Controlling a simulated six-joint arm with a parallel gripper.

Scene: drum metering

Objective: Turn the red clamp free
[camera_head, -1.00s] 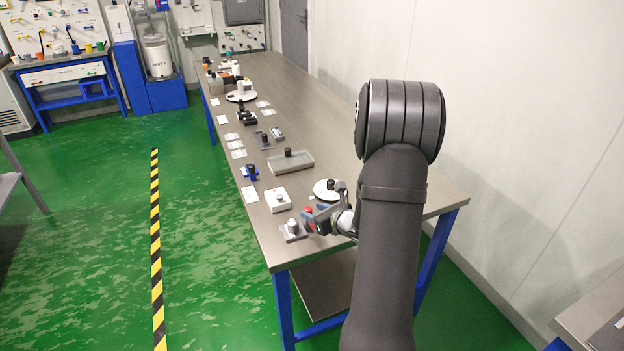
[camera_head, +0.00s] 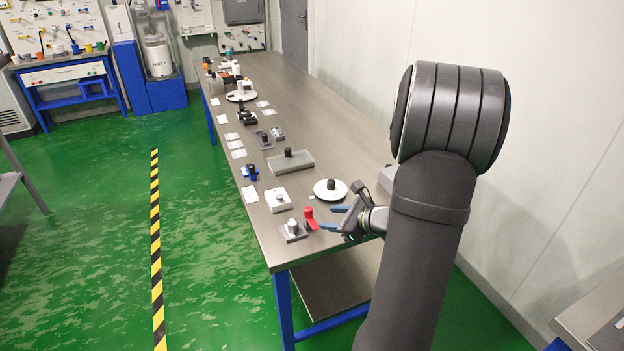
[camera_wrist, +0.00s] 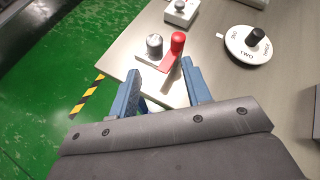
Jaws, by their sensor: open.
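The red clamp (camera_head: 310,219) has an upright red handle on a flat red arm. It stands at the near end of the table, beside a grey knob on a grey base plate (camera_head: 292,232).
A white dial (camera_head: 330,194) with a black knob stands behind the gripper. A white box (camera_head: 278,204) with a knob is behind the clamp. Several other fixtures line the table (camera_head: 350,150) farther back. The table's near left edge is close to the clamp.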

